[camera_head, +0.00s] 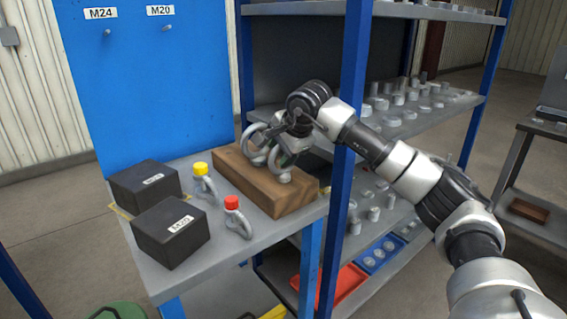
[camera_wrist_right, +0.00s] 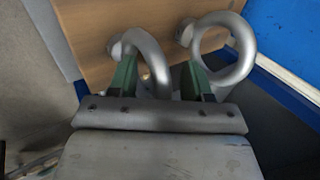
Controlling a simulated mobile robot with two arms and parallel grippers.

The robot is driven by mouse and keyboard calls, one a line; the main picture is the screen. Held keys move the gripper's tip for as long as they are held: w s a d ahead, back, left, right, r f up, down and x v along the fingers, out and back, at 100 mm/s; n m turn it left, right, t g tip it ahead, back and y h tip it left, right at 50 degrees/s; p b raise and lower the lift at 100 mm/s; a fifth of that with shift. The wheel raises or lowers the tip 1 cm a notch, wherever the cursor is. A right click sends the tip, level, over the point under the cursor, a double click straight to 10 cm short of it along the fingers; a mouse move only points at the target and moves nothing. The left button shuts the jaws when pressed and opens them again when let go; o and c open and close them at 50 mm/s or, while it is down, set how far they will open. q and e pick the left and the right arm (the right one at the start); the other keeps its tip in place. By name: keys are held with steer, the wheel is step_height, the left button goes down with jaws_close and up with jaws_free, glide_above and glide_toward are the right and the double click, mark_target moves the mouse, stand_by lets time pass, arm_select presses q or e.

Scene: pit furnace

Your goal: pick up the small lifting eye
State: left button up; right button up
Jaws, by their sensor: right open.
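Two grey metal lifting eyes stand on the wooden block. The far left eye (camera_head: 254,143) shows an open ring in the head view; the near right eye (camera_head: 284,175) is partly covered by my gripper. I cannot tell surely which is smaller. My right gripper (camera_wrist_right: 161,80) is open over the block, and it also shows in the head view (camera_head: 287,151). In the right wrist view the ring of one eye (camera_wrist_right: 149,55) lies between the green-padded fingers, and the other eye (camera_wrist_right: 240,50) is just outside the right finger. My left gripper is out of view.
The wooden block (camera_head: 237,171) lies on a grey table. Two black labelled boxes (camera_head: 172,230) and yellow-capped (camera_head: 201,169) and red-capped (camera_head: 232,203) fittings stand left of it. A blue post (camera_head: 353,100) of the shelf rises close beside my right arm.

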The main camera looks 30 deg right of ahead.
jaws_close()
steer(key=shift+r, duration=0.1)
stand_by(0.4)
